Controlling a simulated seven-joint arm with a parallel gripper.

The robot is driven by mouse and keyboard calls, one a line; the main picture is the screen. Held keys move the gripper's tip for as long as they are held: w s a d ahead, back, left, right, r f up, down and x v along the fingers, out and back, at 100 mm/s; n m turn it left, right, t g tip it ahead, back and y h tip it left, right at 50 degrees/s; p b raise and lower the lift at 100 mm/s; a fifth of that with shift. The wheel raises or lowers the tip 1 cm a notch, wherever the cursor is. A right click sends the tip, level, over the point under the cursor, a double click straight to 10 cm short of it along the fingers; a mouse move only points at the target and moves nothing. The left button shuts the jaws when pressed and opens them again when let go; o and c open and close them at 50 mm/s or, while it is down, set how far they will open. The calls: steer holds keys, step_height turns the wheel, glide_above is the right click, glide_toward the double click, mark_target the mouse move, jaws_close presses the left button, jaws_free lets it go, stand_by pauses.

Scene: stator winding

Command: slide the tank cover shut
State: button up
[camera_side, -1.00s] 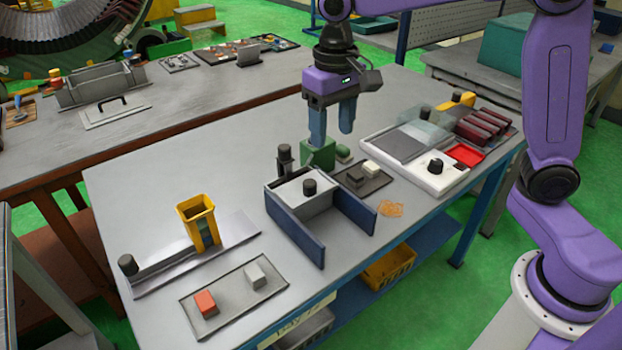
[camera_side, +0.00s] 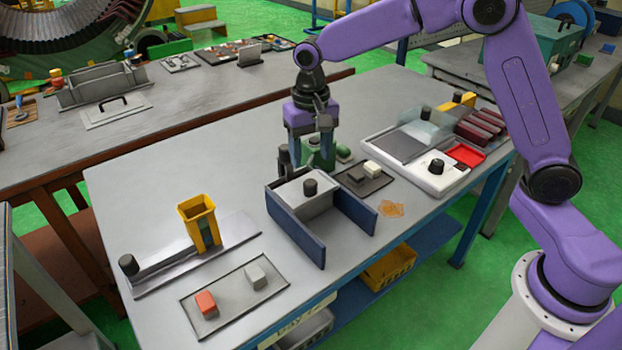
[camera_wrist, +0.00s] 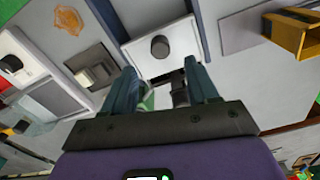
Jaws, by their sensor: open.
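A white plate with a black knob (camera_side: 318,200) sits between two dark blue walls (camera_side: 292,228); it also shows in the wrist view (camera_wrist: 180,62). A second black knob sits on a white flat unit (camera_side: 408,170) to the right, which has a grey panel and a clear pane. I cannot tell which of these is the tank cover. My gripper (camera_side: 312,165) points down, low behind the blue-walled fixture. In the wrist view its open fingers (camera_wrist: 165,85) straddle the line to the white plate, short of its knob. A green block (camera_side: 327,148) is partly hidden by the fingers.
A dark post (camera_side: 284,160) stands close left of my gripper. A dark tray with small blocks (camera_side: 364,178) lies to its right. A yellow hopper (camera_side: 200,222) stands on a metal rail at the left. The table's back left is clear.

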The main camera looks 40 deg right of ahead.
mark_target(311, 183)
step_height(311, 183, down, 8)
steer(key=shift+r, duration=0.2)
